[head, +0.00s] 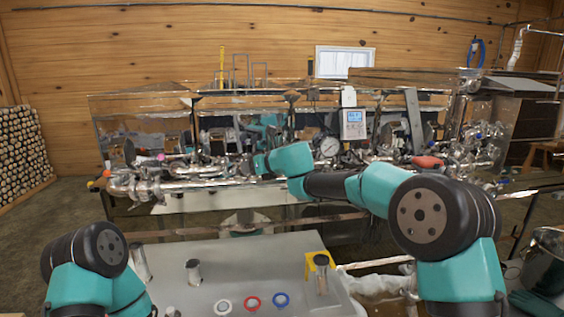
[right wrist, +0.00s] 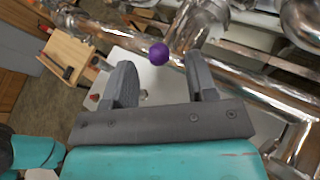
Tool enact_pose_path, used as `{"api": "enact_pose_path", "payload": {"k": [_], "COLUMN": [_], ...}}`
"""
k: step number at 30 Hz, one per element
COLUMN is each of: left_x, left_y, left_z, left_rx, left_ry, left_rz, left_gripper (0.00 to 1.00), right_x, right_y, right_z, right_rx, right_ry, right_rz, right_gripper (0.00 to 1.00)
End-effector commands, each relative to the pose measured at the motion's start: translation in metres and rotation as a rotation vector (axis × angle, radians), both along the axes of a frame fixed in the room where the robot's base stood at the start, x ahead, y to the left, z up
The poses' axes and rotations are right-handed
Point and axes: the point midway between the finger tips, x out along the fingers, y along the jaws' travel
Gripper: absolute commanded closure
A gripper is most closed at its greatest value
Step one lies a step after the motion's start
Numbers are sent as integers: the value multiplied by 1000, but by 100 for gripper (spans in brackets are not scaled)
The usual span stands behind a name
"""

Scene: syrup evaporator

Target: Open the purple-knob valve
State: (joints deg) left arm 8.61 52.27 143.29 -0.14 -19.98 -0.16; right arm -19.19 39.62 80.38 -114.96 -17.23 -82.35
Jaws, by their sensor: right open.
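The round purple knob (right wrist: 159,54) shows in the right wrist view, in front of shiny metal pipework. My right gripper (right wrist: 160,66) is open, with one dark finger to each side of the knob in the picture. The knob appears at about the level of the fingertips or just past them, and I cannot tell how deep between them it is. In the head view my right arm reaches left to the pipes, and its small gripper is hard to make out against the metal. My left arm shows at lower left, but its gripper is out of view.
The shiny evaporator pipework (head: 165,185) runs along the front of the machine. A gauge (head: 329,147) and a blue-screened controller (head: 354,123) stand behind my right arm. A pale table (head: 220,258) with coloured rings (head: 252,303) and a yellow bracket (head: 310,262) is nearer me.

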Motion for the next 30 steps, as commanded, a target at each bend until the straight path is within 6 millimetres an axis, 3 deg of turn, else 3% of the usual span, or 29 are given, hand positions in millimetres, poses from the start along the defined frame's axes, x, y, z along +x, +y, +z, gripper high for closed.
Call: {"api": "enact_pose_path", "payload": {"k": [24,30], "left_x": [0,0], "left_y": [0,0], "left_z": [0,0], "left_rx": [0,0], "left_ry": [0,0], "left_rz": [0,0], "left_gripper": [57,57], "right_x": [-83,-96], "right_y": [-91,-103], "right_z": [50,57], "right_rx": [1,0], "right_ry": [-1,-1], "right_rz": [-3,-2], "right_gripper": [48,48]}}
